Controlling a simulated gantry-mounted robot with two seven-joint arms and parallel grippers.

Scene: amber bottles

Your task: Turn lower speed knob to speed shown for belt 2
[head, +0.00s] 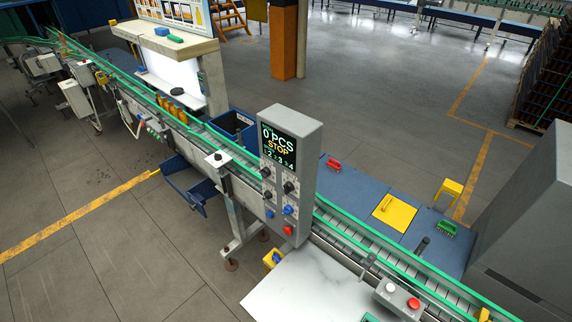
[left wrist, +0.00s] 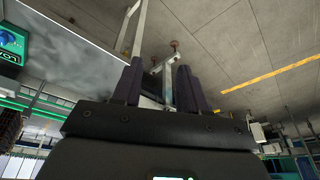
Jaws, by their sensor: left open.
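A grey control box (head: 306,150) stands upright beside the conveyor in the head view. Its dark display (head: 279,146) reads "0 PCS" and "STOP" above a row of small digits. Below are an upper-left black knob (head: 265,172), a right black knob (head: 289,187), small controls at the left, blue knobs (head: 288,210) and a red button (head: 288,230). I cannot read the knob marks or tell which speed belongs to belt 2. My left gripper (left wrist: 160,88) shows only in the left wrist view, its dark fingers apart with nothing between them. My right gripper is not in view.
The green-railed conveyor (head: 340,226) runs diagonally behind the box. A white table top (head: 305,290) lies in front, with a red button (head: 413,303) at its right. Amber bottles (head: 172,107) stand on the conveyor by a lit panel. Floor at the left is mostly clear.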

